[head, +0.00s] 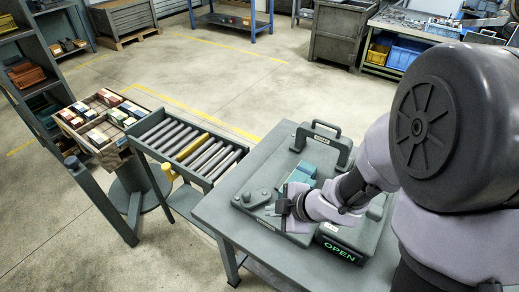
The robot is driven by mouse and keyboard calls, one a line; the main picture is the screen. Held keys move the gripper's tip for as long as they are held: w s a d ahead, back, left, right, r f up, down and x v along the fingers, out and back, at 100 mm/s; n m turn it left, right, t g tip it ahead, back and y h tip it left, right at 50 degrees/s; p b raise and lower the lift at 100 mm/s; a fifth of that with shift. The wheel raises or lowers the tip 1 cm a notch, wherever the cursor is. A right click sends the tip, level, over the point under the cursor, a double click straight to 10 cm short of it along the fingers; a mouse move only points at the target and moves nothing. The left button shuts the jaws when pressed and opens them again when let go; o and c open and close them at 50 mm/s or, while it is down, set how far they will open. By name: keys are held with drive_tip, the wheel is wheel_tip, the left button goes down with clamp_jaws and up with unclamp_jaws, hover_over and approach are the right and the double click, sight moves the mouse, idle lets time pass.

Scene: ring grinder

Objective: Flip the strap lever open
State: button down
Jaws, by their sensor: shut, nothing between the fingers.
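A dark grey fixture plate (298,238) lies on the workbench in the head view. A dark raised handle (323,135) with a small label stands at its back; the label is too small to read surely. A flat grey arm-like part with round knobs (254,198) sits at the plate's left. A teal block (301,173) lies between them. I cannot tell surely which part is the strap lever. My gripper (281,204) is shut and empty, low over the plate, just right of the knobbed part. Contact cannot be told. My wrist hides part of the plate.
A green lit "OPEN" sign (339,252) is on a box at the bench's front. A roller conveyor (190,147) stands left of the workbench (228,212), and a wooden tray of small boxes (103,124) stands beyond it. Open floor lies behind the bench.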

drive_tip(key=b+x, duration=0.2)
drive_tip(key=x, duration=0.1)
drive_tip(key=b+x, duration=0.2)
drive_tip(key=x, duration=0.1)
drive_tip(key=s+b+x, duration=0.1)
drive_tip(key=b+x, duration=0.1)
drive_tip(key=x, duration=0.2)
drive_tip(key=shift+w+a+f, duration=0.1)
drive_tip(key=shift+a+f, duration=0.05)
drive_tip(key=shift+a, duration=0.15)
drive_tip(key=w, duration=0.4)
drive_tip(key=shift+w+a+r, duration=0.2)
drive_tip(key=shift+a+r, duration=0.05)
drive_tip(key=shift+a, duration=0.15)
drive_tip(key=shift+a+f, duration=0.1)
